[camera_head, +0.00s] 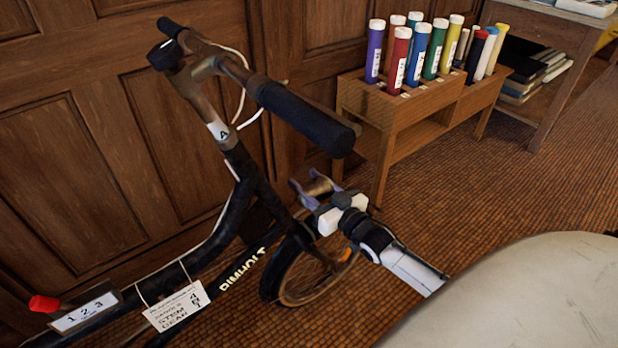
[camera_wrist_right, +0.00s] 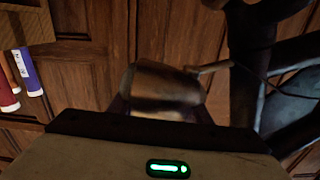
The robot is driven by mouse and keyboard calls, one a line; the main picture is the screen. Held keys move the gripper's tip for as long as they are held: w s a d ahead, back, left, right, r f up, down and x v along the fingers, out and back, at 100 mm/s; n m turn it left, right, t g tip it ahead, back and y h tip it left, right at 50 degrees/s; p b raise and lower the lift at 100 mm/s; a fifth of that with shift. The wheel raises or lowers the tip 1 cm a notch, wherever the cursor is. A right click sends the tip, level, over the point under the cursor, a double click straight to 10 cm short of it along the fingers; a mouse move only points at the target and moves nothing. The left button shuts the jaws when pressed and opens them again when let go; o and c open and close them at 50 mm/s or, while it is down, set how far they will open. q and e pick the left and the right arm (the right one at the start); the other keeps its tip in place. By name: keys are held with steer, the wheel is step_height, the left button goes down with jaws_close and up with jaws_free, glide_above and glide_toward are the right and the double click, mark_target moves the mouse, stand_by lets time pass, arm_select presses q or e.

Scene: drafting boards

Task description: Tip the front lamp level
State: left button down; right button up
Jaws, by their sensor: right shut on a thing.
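The front lamp (camera_head: 319,184) is a small brassy cylinder at the front of a dark bicycle (camera_head: 262,180). In the right wrist view the lamp (camera_wrist_right: 166,88) sits just beyond the gripper body, with a thin bracket running from it towards the bicycle frame. My right gripper (camera_head: 314,188) is shut on the lamp, its purple fingers on either side. Whether the lamp is level or tilted I cannot tell for sure. My left gripper is out of view.
The handlebar with its black grip (camera_head: 305,118) stands above and left of my right gripper. A wooden rack (camera_head: 412,118) of coloured tubes stands behind it, against wooden panelling (camera_head: 120,120). A pale rounded surface (camera_head: 520,300) fills the lower right. Carpet (camera_head: 500,190) lies open at right.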

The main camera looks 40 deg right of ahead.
mark_target(325, 198)
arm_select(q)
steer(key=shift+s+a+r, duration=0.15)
arm_select(e)
steer(key=shift+a+n, duration=0.1)
steer(key=shift+n, duration=0.2)
steer(key=o, duration=1.5)
steer(key=s+p, duration=0.3)
steer(key=s, duration=0.6)
steer(key=shift+s, duration=0.65)
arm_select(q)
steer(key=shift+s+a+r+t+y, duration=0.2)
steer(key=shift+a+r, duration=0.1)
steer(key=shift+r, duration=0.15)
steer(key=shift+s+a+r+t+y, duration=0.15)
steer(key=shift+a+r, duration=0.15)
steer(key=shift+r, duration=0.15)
